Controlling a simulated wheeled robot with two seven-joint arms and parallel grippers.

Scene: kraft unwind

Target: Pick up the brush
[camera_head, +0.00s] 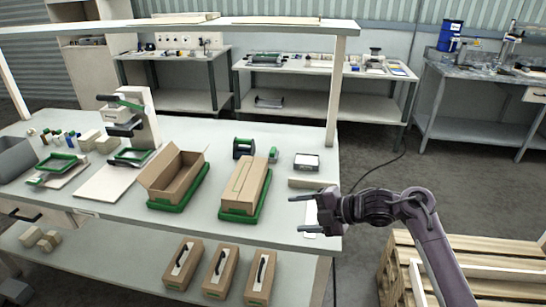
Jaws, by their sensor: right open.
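I cannot make out for certain which thing is the brush. A long beige bar (313,183) lies near the workbench's right edge, just beyond my right gripper (304,213). My right gripper is open, with its two dark fingers apart and pointing left over the bench's right edge. A white sheet or card (311,212) shows between and below the fingers. Nothing is visibly held. My left gripper is not in view.
A wooden pallet (480,262) stands at right.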

